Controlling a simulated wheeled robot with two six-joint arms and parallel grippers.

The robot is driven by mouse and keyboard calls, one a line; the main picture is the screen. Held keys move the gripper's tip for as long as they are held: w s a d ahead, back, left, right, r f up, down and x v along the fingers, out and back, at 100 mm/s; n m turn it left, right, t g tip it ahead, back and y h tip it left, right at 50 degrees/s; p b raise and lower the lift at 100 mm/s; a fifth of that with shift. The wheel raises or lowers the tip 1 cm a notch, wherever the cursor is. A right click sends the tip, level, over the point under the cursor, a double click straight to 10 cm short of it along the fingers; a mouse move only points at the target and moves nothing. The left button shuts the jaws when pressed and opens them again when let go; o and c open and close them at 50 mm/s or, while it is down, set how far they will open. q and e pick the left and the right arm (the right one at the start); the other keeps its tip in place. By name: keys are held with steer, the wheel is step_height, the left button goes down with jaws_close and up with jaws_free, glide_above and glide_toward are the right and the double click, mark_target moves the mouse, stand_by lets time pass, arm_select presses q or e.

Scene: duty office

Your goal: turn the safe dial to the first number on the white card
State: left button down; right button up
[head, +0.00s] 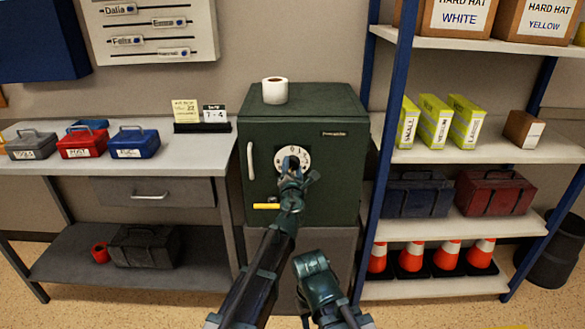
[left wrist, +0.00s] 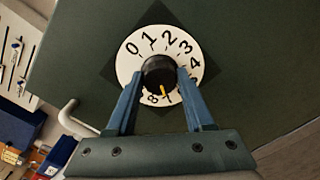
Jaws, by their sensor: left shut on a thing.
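The green safe (head: 340,155) stands in the middle of the head view. Its round white dial (head: 304,157) has black numbers and a black knob, partly hidden there by my left gripper (head: 290,168). In the left wrist view the left fingers (left wrist: 158,84) are shut on the black knob (left wrist: 158,70), one on each side. The knob's yellow mark points down, close to the 7 on the dial (left wrist: 135,62). The small white card (head: 215,114) reads "7 - 4" and stands on the desk left of the safe. My right gripper does not show.
A yellow note (head: 186,110) stands beside the card. A paper roll (head: 275,90) is on top of the safe. A light handle (head: 251,160) and a yellow-ended lever (head: 266,206) are on its door. Shelves (head: 470,150) stand close on the right.

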arm_select(q)
steer(key=shift+c, duration=1.4)
jaws_free()
